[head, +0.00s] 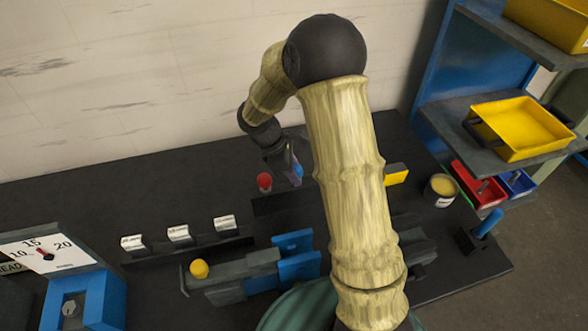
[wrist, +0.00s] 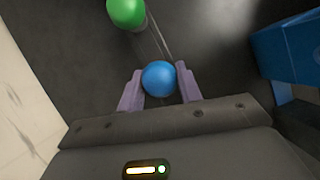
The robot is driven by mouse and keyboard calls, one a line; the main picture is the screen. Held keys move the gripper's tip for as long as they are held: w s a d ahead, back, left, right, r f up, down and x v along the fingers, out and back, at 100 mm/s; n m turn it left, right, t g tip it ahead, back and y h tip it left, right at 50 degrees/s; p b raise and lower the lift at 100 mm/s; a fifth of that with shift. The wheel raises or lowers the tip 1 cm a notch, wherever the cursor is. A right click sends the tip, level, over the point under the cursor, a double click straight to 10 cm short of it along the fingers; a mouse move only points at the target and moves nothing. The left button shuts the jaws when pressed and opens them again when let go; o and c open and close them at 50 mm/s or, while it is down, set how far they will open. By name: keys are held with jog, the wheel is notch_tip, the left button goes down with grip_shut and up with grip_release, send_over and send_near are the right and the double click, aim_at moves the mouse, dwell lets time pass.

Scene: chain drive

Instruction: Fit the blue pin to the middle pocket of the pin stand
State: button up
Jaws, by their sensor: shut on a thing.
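My gripper (wrist: 160,90) is shut on the blue pin, with one lilac finger on each side of its round blue head (wrist: 158,78) in the wrist view. The pin's shaft below the head is hidden. A green-headed pin (wrist: 127,12) stands just beyond it at the top of the wrist view, apart from the fingers. In the head view my gripper (head: 292,170) is low over the back of the bench, right beside a red-topped piece (head: 264,182). I cannot make out the pin stand's pockets in either view.
A dark bar (head: 275,205) lies in front of the gripper. A yellow block (head: 396,176) and an open can (head: 441,190) are to the right. A vise with a yellow ball (head: 199,269) and several white labels (head: 179,234) are in front. The bench's back left is clear.

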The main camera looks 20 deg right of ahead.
jog(key=shift+f, duration=0.45)
jog(key=o, duration=1.2)
jog(key=shift+o, duration=0.2)
jog(key=b+v, duration=0.1)
jog(key=v, duration=1.6)
jog(key=shift+r, duration=0.2)
jog(key=shift+a, duration=0.1)
jog(key=s+d+f+m+t+y, duration=0.2)
jog(key=s+d+f+m, duration=0.1)
jog(key=s+m, duration=0.4)
jog(key=s+d+f+m+t+y, duration=0.1)
jog(key=s+d+f+m, duration=0.3)
jog(key=s+m, duration=0.4)
jog(key=shift+s+d+f+t+y, duration=0.2)
jog(key=shift+s+f+t+y, duration=0.2)
jog(key=shift+s+f+y, duration=0.4)
